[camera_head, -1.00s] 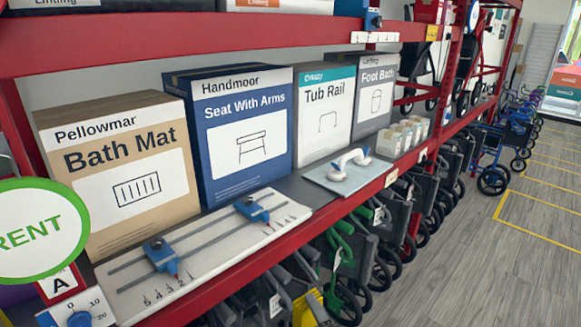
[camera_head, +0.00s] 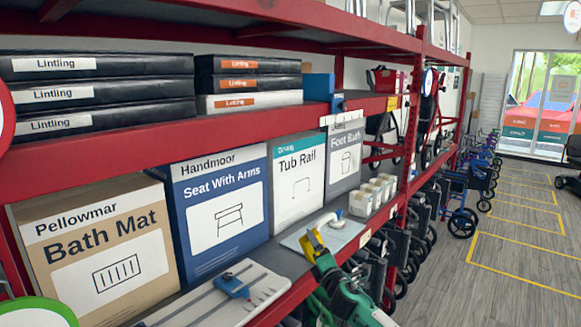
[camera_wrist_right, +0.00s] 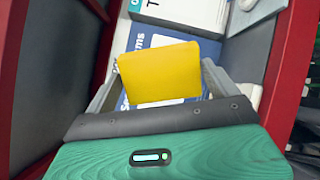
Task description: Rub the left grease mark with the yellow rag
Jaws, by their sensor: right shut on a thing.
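The yellow rag (camera_wrist_right: 160,72) is clamped between the fingers of my right gripper (camera_wrist_right: 158,88) in the right wrist view. In the head view the yellow rag (camera_head: 318,243) shows small at the end of my green right arm. There my right gripper (camera_head: 316,248) is shut on it, in front of the lower shelf and near the pale panel with the white handle (camera_head: 326,226). I cannot make out a grease mark in either view. My left gripper is not in view.
Boxes such as the Bath Mat carton (camera_head: 100,255) and the Seat With Arms carton (camera_head: 222,212) stand on the lower shelf. A red upper shelf edge (camera_head: 150,124) overhangs them. A slider board (camera_head: 195,312) lies in front.

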